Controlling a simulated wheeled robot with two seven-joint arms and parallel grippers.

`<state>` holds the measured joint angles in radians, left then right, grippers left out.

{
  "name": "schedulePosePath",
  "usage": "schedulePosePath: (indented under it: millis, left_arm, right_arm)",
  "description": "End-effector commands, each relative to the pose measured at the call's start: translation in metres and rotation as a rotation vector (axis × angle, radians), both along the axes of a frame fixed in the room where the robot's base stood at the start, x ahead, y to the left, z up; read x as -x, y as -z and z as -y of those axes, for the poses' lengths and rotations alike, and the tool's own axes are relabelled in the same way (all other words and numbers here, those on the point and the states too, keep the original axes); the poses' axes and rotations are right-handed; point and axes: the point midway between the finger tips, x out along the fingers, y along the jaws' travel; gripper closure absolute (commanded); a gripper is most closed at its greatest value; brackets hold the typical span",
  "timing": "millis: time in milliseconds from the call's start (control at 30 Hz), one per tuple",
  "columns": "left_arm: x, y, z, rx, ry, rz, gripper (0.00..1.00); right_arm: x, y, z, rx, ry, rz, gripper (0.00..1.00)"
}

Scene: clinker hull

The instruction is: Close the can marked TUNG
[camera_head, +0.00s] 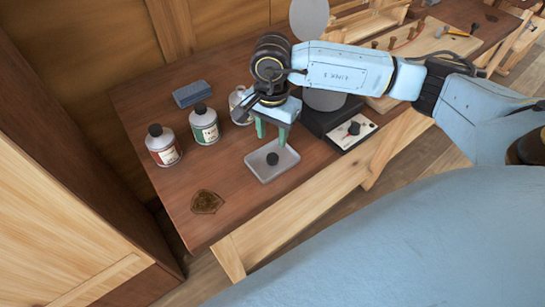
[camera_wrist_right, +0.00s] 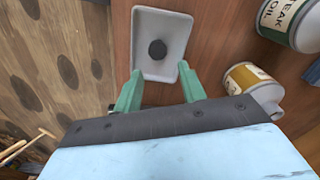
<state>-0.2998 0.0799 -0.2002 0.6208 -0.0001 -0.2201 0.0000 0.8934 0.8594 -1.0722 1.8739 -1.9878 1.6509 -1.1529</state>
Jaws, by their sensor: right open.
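A black screw cap (camera_head: 272,158) lies in a pale shallow tray (camera_head: 289,162) near the bench's front edge. The cap (camera_wrist_right: 157,50) and tray (camera_wrist_right: 173,20) also show in the right wrist view. My right gripper (camera_head: 271,133) is open and empty above the tray, its green fingers pointing down, with the cap below and between them. An uncapped can (camera_head: 239,108) stands just behind the gripper, partly hidden by it. In the right wrist view this can (camera_wrist_right: 247,88) has an ochre label and a bare metal top; I cannot read TUNG on it. My left gripper is out of view.
A green-labelled can (camera_head: 204,128), reading TEAK OIL in the wrist view (camera_wrist_right: 289,22), and a red-labelled can (camera_head: 162,148) stand left, both black-capped. A blue-grey block (camera_head: 192,94) lies behind. A dark device with a dial (camera_head: 352,130) is close right. The front-left bench is clear.

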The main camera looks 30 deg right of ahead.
Motion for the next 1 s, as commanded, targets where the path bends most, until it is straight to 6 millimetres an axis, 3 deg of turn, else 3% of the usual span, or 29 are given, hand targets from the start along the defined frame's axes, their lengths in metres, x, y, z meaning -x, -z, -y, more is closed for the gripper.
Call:
schedulePosePath:
  millis: [133, 533, 800, 1000]
  left_arm:
    - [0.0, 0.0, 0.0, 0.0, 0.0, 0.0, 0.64]
    - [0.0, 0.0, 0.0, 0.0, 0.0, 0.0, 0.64]
    - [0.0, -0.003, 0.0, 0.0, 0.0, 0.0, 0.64]
    - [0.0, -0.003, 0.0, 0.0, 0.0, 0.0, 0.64]
  right_arm:
    - [0.0, 0.016, 0.0, 0.0, 0.0, -0.001, 0.59]
    - [0.001, 0.021, 0.0, 0.0, 0.0, -0.001, 0.59]
    - [0.003, 0.059, 0.003, -0.001, 0.0, -0.002, 0.59]
    - [0.002, 0.071, 0.003, 0.0, 0.0, 0.0, 0.59]
